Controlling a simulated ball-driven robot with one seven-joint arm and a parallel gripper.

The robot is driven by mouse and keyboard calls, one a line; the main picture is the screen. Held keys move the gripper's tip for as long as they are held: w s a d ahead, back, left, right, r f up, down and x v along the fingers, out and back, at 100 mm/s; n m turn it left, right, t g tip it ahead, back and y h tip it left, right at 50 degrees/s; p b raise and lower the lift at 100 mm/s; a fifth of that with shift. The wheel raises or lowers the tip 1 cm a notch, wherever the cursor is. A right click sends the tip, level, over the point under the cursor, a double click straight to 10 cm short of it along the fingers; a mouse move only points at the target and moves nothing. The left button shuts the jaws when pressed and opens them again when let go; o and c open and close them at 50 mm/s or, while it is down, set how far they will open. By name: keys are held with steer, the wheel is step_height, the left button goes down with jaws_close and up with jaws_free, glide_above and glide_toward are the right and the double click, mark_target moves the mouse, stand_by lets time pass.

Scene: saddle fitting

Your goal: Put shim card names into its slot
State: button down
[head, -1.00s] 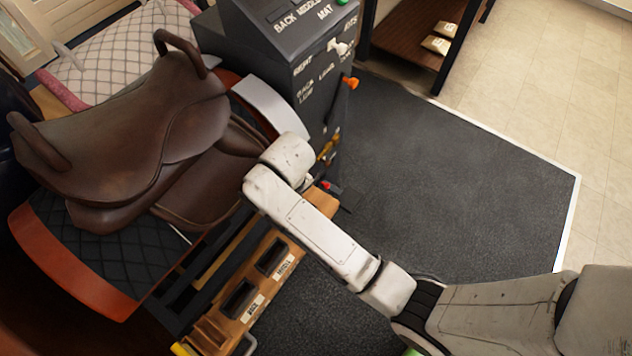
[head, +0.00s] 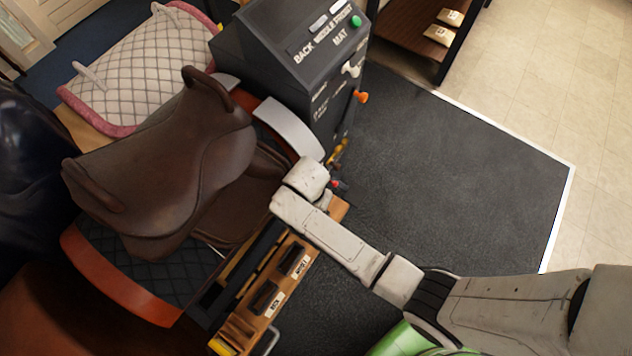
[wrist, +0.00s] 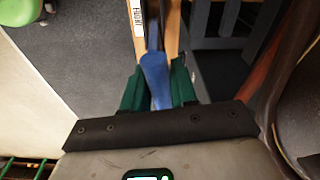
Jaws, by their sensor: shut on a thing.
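My gripper (wrist: 156,88) shows in the wrist view with its two green fingers shut on a blue shim (wrist: 155,72). The shim points away from me towards a wooden slot rack (wrist: 172,32) with a label reading FRONT (wrist: 138,16). The far end of the shim overlaps the rack in the picture; I cannot tell whether it is in a slot. In the head view the rack (head: 240,326) lies beside the saddle, with dark slots labelled BACK (head: 275,305) and MIDDLE (head: 300,266). My arm's end hides the rack's far part, the fingers and the shim there.
A brown saddle (head: 175,170) sits on a dark quilted pad left of the rack. A dark console (head: 290,60) with a green button, a white knob and an orange knob stands beyond. A shelf (head: 400,35) stands at the back. The dark floor mat (head: 450,170) is clear.

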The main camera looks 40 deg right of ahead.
steer(key=shift+s+m+p, duration=0.35)
steer(key=shift+s+m, duration=0.05)
steer(key=shift+m, duration=0.3)
steer(key=shift+d+f, duration=0.1)
steer(key=shift+f, duration=0.2)
step_height(320, 180, down, 10)
steer(key=b, duration=1)
steer(key=c, duration=0.8)
jaws_free()
steer(key=r, duration=0.3)
steer(key=a+r, duration=0.1)
steer(key=r, duration=0.3)
steer(key=r+p, duration=0.1)
steer(key=r, duration=0.2)
steer(key=shift+s+a+r, duration=0.15)
steer(key=shift+s+r, duration=0.1)
steer(key=shift+r, duration=0.05)
